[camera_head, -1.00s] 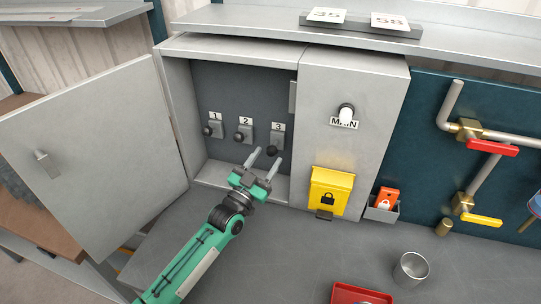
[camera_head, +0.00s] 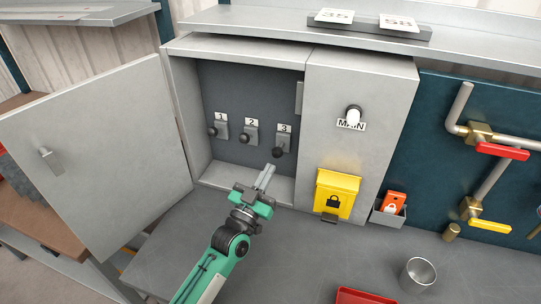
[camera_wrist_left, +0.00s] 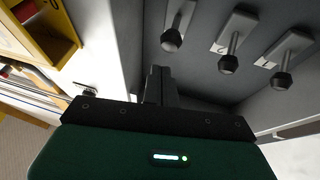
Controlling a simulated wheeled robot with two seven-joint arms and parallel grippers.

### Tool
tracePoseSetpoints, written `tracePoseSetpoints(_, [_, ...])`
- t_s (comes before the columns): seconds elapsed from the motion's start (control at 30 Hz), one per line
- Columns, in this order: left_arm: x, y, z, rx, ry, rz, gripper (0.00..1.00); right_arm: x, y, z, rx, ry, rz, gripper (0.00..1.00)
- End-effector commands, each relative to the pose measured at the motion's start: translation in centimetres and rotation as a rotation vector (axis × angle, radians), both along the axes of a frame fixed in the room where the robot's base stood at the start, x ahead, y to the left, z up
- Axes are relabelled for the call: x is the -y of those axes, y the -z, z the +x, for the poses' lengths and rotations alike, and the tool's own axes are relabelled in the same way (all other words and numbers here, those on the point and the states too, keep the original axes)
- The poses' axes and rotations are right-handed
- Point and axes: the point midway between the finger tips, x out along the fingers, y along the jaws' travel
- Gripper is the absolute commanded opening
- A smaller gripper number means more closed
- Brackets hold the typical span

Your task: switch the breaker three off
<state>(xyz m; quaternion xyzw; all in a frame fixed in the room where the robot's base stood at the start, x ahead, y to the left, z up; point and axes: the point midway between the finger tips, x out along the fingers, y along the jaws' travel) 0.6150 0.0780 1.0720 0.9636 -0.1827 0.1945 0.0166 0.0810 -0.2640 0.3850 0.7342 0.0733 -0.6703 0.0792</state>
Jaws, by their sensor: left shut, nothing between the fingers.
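Breaker three (camera_head: 284,143) is the rightmost of three breakers in the open grey cabinet, under its label 3. Its dark knob sits at the lower end of its lever. In the left wrist view breaker three (camera_wrist_left: 174,36) is the leftmost lever. My left gripper (camera_head: 268,171) is shut and empty, its fingers pointing into the cabinet just below breaker three's knob. The fingers (camera_wrist_left: 158,85) look apart from the knob in the left wrist view. My right gripper is in neither view.
Breaker one (camera_head: 219,131) and breaker two (camera_head: 250,137) are to the left. The cabinet door (camera_head: 100,150) stands open at left. A metal cup (camera_head: 419,273) stands on the bench.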

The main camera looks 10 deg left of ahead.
Motion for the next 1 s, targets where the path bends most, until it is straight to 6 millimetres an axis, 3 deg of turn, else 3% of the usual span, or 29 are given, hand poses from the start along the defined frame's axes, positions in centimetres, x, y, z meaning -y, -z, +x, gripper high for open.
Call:
tracePoseSetpoints(0.2, [0.0, -2.4, -2.3, -0.044, -0.093, -0.151, 0.0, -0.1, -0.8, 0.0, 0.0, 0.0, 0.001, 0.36])
tracePoseSetpoints(0.53, [-1.1, -3.4, -3.3, -0.075, -0.162, -0.221, 0.0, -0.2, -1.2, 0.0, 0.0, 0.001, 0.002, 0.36])
tracePoseSetpoints(0.67, [-0.9, -3.9, -2.2, -0.075, -0.162, -0.221, 0.0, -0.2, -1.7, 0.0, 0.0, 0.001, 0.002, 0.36])
tracePoseSetpoints(1.0, [-0.2, -6.3, 3.4, -0.073, -0.161, -0.221, 0.0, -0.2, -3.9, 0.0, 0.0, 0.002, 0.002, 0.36])
